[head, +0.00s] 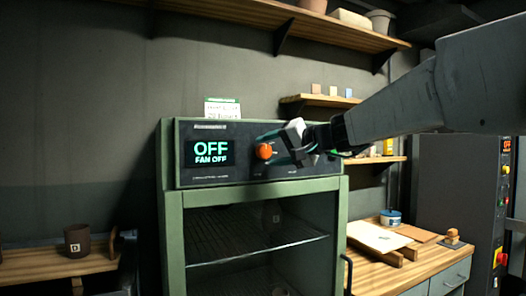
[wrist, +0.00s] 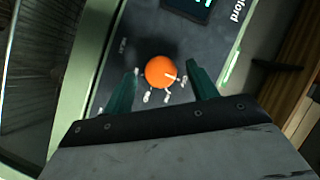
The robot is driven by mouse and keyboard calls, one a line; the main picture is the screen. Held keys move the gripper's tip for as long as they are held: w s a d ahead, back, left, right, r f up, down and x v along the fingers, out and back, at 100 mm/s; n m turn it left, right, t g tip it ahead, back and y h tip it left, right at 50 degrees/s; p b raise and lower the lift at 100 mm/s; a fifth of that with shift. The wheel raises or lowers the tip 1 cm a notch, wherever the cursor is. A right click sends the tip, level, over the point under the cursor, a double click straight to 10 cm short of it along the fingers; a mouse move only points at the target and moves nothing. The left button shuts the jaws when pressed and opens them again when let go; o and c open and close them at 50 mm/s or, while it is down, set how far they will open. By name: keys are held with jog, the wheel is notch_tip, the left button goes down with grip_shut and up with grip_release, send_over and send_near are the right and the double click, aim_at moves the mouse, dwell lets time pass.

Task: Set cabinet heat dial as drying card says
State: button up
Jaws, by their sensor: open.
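The drying cabinet (head: 174,205) is green with a dark control panel (head: 220,170). Its display (head: 211,152) reads OFF and FAN OFF. The round orange heat dial (head: 264,151) sits on the panel right of the display. In the wrist view, the dial (wrist: 158,70) has a white pointer mark toward its right side and small labels around it. My gripper (head: 282,147) is open in front of the dial. In the wrist view its green fingers (wrist: 163,82) are on either side of the dial, not visibly closed on it. The drying card (head: 222,108) stands on the cabinet top; its text is too small to read.
The cabinet front shows wire shelves (head: 255,248) inside. A wooden bench (head: 405,272) with boards and a blue tub (head: 391,218) is at right. A brown pot (head: 77,240) stands on a shelf at left. Wall shelves (head: 250,12) are above.

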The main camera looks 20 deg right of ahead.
jog(key=shift+c, duration=0.4)
jog(key=c, duration=0.9)
jog(key=m, duration=0.1)
jog(key=m+t+y, duration=0.1)
jog(key=m, duration=0.1)
jog(key=shift+f+m, duration=0.3)
jog(key=shift+f+m+t+y, duration=0.2)
jog(key=shift+m+t+y, duration=0.4)
jog(key=shift+m+t, duration=1.1)
jog(key=shift+m+g, duration=0.4)
jog(key=shift+m, duration=0.2)
